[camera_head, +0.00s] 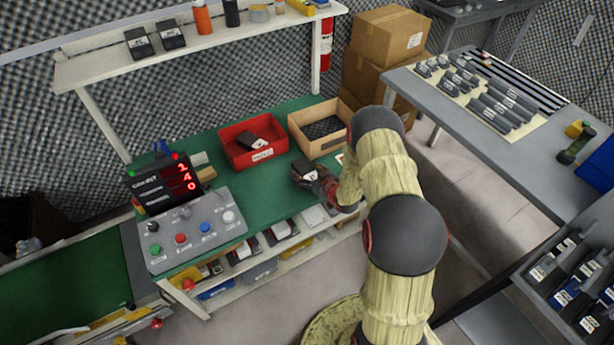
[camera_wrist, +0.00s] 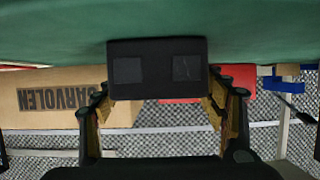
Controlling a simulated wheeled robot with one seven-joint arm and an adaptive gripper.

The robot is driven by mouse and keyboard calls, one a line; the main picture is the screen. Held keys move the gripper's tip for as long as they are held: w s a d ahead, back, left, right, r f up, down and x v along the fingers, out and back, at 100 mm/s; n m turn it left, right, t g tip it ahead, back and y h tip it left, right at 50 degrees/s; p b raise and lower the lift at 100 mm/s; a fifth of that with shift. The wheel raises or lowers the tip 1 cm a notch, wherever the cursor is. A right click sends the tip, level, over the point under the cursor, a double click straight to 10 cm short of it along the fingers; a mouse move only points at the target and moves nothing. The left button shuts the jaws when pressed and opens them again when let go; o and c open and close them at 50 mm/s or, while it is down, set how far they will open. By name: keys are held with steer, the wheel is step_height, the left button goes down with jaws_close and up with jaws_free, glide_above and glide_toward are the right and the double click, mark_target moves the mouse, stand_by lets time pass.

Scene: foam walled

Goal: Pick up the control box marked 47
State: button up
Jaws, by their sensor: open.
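A black control box (camera_head: 303,171) with a small pale label stands on the green bench top in the head view, right at the tip of my gripper (camera_head: 325,188). Its number is too small to read. In the wrist view, a plain black face of this box (camera_wrist: 158,68) with two darker square patches fills the space between my fingers (camera_wrist: 158,98). The fingers are spread to either side of it, and I cannot tell whether they touch it. Another black box (camera_head: 252,139) lies in the red bin (camera_head: 237,158); its marking is not legible.
An open cardboard box (camera_head: 301,138) stands beside the red bin, behind my gripper. A grey button panel (camera_head: 197,232) and a red-digit display (camera_head: 163,184) occupy the bench's left side. Two dark boxes (camera_head: 155,39) sit on the upper shelf. Bare green bench lies left of my gripper.

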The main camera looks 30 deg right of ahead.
steer(key=shift+c, duration=0.2)
steer(key=shift+r, duration=0.1)
steer(key=c, duration=1.5)
